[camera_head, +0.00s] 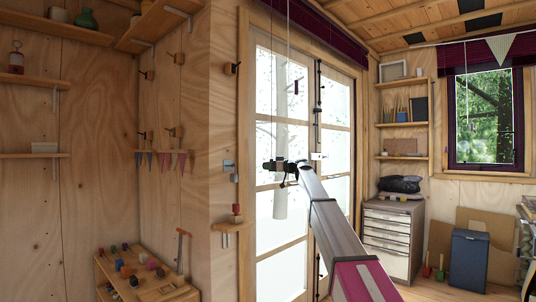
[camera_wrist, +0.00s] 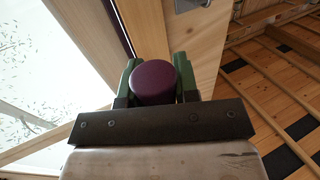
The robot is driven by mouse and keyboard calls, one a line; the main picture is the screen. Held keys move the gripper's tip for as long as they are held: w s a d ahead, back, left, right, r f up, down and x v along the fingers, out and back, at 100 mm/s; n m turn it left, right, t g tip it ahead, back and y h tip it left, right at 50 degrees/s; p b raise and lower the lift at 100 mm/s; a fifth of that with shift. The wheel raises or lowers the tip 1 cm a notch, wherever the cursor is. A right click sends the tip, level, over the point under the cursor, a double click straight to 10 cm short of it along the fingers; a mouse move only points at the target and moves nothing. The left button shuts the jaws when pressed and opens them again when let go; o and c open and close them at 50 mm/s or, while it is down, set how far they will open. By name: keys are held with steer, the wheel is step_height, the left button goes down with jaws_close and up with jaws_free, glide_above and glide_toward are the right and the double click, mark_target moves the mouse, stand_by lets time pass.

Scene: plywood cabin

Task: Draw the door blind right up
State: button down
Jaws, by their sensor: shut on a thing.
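The door blind (camera_head: 315,18) is a dark purple band gathered at the top of the glazed door. A thin pale cord (camera_head: 288,60) runs down from it towards my gripper (camera_head: 281,166), in front of the left door leaf. In the wrist view a round purple cord pull (camera_wrist: 153,83) sits between the green finger pads of my gripper (camera_wrist: 155,85), which is shut on it. The pull is hard to make out at my gripper in the head view. A small purple piece (camera_head: 296,87) hangs higher, before the glass.
The glazed double door (camera_head: 300,130) has a wooden frame and a dark upright bolt. To the left are a wall bracket (camera_head: 229,166) and a small shelf (camera_head: 232,227) with a red-topped item. A grey drawer cabinet (camera_head: 390,235) stands right of the door. The window has another blind (camera_head: 470,52).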

steer(key=shift+s+f, duration=0.1)
steer(key=shift+f, duration=1.25)
steer(key=c, duration=0.9)
jaws_free()
steer(key=shift+d+f, duration=0.1)
steer(key=shift+o, duration=0.2)
steer(key=shift+d, duration=0.15)
steer(key=v, duration=1)
steer(key=shift+d, duration=0.25)
